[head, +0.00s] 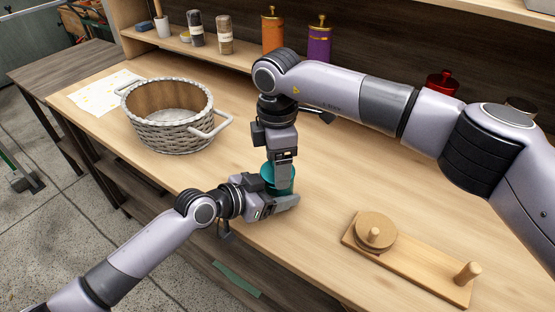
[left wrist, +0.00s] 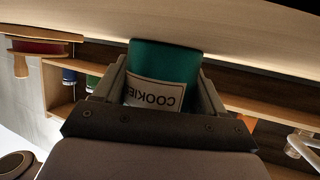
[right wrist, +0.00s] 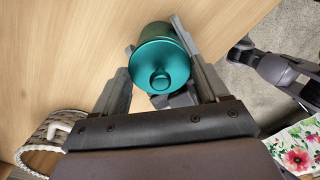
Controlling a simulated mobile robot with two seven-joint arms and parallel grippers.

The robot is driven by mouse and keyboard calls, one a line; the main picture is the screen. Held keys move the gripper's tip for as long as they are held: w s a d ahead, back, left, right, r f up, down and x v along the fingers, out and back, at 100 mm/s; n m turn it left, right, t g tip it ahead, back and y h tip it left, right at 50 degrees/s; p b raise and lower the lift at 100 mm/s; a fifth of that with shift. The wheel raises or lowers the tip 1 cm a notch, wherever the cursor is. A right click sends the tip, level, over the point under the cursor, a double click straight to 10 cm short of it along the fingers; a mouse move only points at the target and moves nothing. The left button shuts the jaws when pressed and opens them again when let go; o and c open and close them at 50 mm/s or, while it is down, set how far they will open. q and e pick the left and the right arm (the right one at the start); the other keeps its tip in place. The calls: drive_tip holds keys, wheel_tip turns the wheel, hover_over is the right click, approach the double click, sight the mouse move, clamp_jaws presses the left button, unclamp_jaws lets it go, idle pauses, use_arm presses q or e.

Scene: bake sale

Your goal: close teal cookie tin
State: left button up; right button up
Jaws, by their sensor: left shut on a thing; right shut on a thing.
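The teal cookie tin (head: 284,187) stands on the counter near its front edge, mostly covered by my grippers. My left gripper (head: 277,200) is shut around the tin's body from the front left. The left wrist view shows the teal body (left wrist: 165,62) and its white COOKIE label (left wrist: 153,95), upside down, between the fingers. My right gripper (head: 280,172) reaches down from above and is shut on the teal lid. The right wrist view shows the round lid (right wrist: 160,58) and its knob between the fingers, lined up over the tin. Any gap beneath the lid is hidden.
A white wicker basket (head: 172,118) stands at the left. A wooden board (head: 415,270) with pegs and a disc (head: 375,231) lies at the front right. Orange (head: 272,34) and purple (head: 319,42) canisters stand at the back. Patterned paper (head: 105,92) lies beyond the basket.

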drive_tip(key=shift+f, duration=0.45)
drive_tip(key=o, duration=1)
wheel_tip(320, 180, up, 12)
drive_tip(key=shift+w+r, duration=0.1)
use_arm(q)
drive_tip(key=o, duration=1.6)
drive_tip(key=shift+a, duration=0.1)
drive_tip(key=shift+v, duration=3.5)
